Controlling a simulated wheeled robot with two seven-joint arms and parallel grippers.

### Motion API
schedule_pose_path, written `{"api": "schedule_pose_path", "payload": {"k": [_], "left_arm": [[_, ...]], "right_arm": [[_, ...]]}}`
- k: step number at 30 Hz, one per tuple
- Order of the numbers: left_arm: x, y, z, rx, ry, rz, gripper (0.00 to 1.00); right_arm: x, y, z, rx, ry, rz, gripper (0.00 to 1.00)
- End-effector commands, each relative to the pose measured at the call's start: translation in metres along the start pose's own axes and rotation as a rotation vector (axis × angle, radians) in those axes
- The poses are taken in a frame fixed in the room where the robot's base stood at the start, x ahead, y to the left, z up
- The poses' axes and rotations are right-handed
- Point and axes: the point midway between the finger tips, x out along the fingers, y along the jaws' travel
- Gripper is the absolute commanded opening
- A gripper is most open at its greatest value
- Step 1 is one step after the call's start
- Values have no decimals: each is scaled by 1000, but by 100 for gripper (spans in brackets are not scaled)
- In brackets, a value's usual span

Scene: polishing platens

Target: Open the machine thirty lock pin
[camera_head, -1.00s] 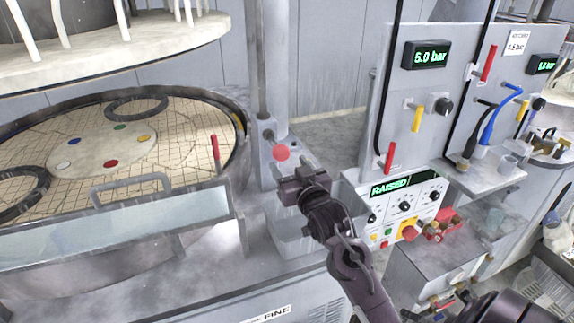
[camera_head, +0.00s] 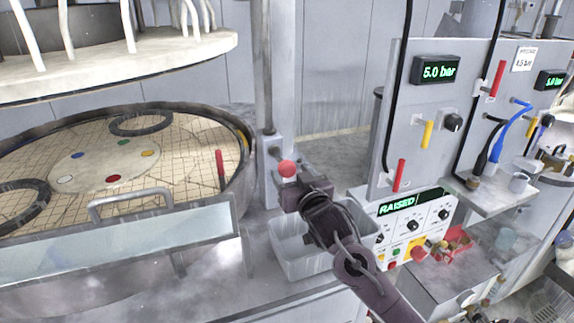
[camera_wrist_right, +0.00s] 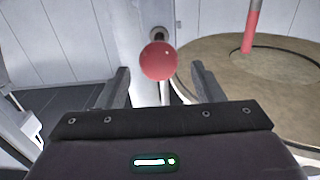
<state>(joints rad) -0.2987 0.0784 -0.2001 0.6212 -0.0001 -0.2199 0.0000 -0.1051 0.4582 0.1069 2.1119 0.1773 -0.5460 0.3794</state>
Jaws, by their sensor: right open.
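The lock pin has a round red knob (camera_head: 287,168) on the grey post beside the round platen basin. In the right wrist view the red knob (camera_wrist_right: 159,61) sits ahead of my right gripper, between the lines of its two open fingers. A short metal shaft shows behind the knob. In the head view my right gripper (camera_head: 299,188) is just in front of and slightly below the knob. Its fingers are open and empty, and the wrist view (camera_wrist_right: 158,84) shows no contact with the knob. My left gripper is not in view.
The round platen basin (camera_head: 245,190) with a handle (camera_head: 130,198) and a red upright rod (camera_head: 220,168) lies to the left. A grey bin (camera_head: 290,265) stands below my right gripper. The control panel (camera_head: 413,222), reading RAISED, is close on the right.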

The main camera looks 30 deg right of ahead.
Motion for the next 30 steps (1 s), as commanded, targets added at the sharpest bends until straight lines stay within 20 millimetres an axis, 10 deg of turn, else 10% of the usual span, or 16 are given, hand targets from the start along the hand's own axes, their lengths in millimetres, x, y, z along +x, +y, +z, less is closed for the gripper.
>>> {"api": "schedule_pose_path", "payload": {"k": [17, 30], "left_arm": [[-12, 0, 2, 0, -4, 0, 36], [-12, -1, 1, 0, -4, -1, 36]], "right_arm": [[35, 0, 0, -2, 0, 0, 61], [35, 0, 0, -2, 0, 0, 6]]}}
